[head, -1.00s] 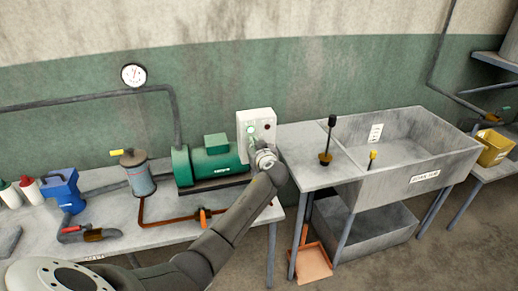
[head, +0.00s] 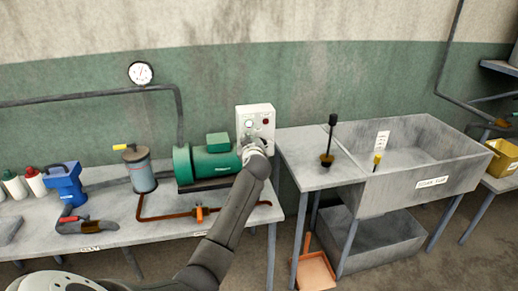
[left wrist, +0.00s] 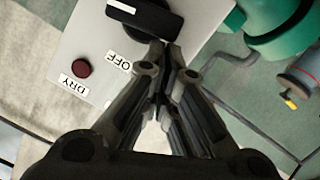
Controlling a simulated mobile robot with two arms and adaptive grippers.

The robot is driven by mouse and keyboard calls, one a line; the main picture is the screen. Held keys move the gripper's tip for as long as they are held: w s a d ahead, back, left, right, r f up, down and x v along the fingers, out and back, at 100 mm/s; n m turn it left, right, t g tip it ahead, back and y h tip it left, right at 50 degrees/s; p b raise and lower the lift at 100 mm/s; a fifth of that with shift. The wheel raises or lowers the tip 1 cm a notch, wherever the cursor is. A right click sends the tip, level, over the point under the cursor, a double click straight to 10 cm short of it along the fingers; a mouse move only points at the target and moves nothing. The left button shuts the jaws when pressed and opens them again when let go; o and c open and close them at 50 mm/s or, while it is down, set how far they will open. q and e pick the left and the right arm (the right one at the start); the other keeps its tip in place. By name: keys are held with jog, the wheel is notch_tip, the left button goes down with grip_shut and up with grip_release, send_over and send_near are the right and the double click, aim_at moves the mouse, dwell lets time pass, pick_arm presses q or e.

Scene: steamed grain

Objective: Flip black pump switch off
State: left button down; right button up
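The grey pump switch box (head: 243,111) stands at the wall end of the left bench, beside the green pump (head: 208,163). The black switch knob (left wrist: 160,20) shows at the top of the left wrist view, its white mark at its left end. An OFF label (left wrist: 118,62), a DRY label (left wrist: 73,84) and a dark red lamp (left wrist: 81,68) are beside it. My left gripper (left wrist: 167,46) has its fingertips together at the knob's lower edge; contact is unclear. In the head view, the gripper (head: 252,147) covers the knob. My right gripper is out of view.
Left of the pump are a grey canister (head: 140,174) and a blue device (head: 66,188). A sink (head: 420,182) and plunger (head: 328,145) stand right. An orange-handled valve (head: 200,212) lies in front.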

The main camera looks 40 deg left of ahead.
pick_arm(q)
jog(key=f+n+t+b, duration=0.1)
jog(key=n+b, duration=0.2)
jog(key=f+n+t+b, duration=0.1)
jog(key=f+n+b, duration=0.1)
jog(key=n+b, duration=0.2)
jog(key=f+n+t+b, duration=0.1)
jog(key=f+n+b, duration=0.1)
jog(key=n+b, duration=0.2)
jog(key=shift+s+a+f+t, duration=0.25)
jog(key=shift+a+t, duration=0.05)
jog(key=shift+t, duration=0.1)
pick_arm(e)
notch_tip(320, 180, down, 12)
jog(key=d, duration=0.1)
pick_arm(q)
jog(key=shift+f+n, duration=0.1)
jog(key=shift+n, duration=0.3)
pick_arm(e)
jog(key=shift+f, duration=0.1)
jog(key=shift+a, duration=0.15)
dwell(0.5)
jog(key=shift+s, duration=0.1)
